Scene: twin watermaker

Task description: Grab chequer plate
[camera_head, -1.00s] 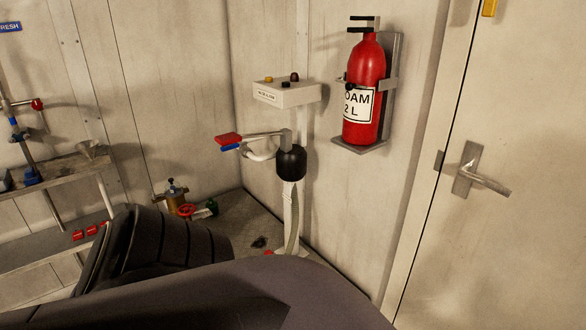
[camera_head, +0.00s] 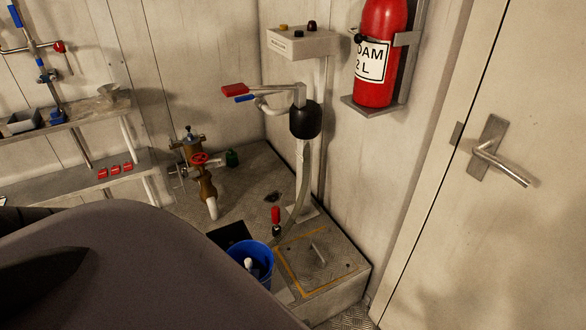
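The chequer plate (camera_head: 305,258) is most likely the grey square panel with a yellow outline and a small raised handle (camera_head: 318,249). It lies flat at the front right corner of a low platform, below the fire extinguisher. Nothing lies on it, apart from its handle. Part of my own dark arm or body fills the lower left of the view. Neither of my grippers shows, so I see nothing held.
A blue bucket (camera_head: 262,262) stands left of the panel, beside a dark opening (camera_head: 229,236). A red-handled tool (camera_head: 276,214) stands behind it. A pipe with a red valve wheel (camera_head: 199,159) is further left. A door (camera_head: 500,130) and fire extinguisher (camera_head: 380,60) are right.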

